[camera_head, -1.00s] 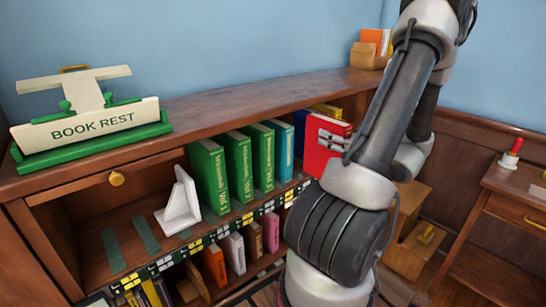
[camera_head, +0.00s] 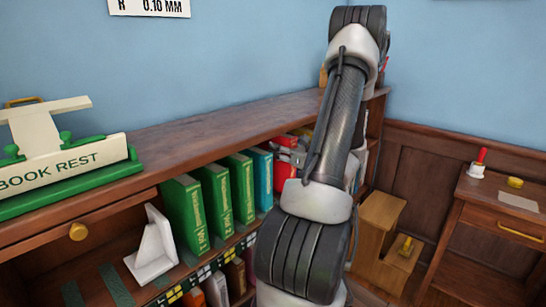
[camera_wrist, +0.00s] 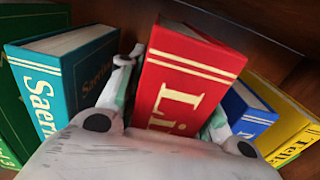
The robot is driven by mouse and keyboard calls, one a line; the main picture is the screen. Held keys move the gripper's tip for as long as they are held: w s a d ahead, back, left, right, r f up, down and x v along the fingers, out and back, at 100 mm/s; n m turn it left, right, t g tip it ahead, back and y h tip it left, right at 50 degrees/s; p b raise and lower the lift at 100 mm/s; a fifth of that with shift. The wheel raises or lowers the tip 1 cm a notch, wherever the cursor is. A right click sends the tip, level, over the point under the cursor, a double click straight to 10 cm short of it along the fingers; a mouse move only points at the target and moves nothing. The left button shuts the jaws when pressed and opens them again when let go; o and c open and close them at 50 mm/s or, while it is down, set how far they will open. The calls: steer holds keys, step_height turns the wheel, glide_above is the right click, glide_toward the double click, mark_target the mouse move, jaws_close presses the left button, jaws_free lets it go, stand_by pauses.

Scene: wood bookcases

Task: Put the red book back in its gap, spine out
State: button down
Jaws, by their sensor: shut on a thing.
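My gripper (camera_wrist: 170,95) is shut on the red book (camera_wrist: 190,70), with one finger on each side of it. The book's spine, with gold bands and letters, faces the wrist camera. It stands between a teal book (camera_wrist: 62,80) on the left and a blue book (camera_wrist: 247,110) on the right, and looks nearer the camera than the blue one. In the head view the red book (camera_head: 286,141) shows only in part, behind the teal book (camera_head: 263,178) and my gripper (camera_head: 290,155). Its depth in the gap and its lower end are hidden.
Several green books (camera_head: 215,200) stand left of the teal one. A yellow book (camera_wrist: 285,115) is right of the blue one. A white bookend (camera_head: 153,247) stands farther left on the shelf. The bookcase top board (camera_head: 200,135) lies close above the books.

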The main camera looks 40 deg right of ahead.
steer(key=shift+w+a+f, duration=0.15)
steer(key=shift+w+f, duration=1.4)
steer(key=shift+f, duration=0.15)
steer(key=c, duration=1)
jaws_free()
steer(key=shift+f, duration=0.15)
steer(key=s, duration=1.2)
steer(key=shift+d, duration=0.45)
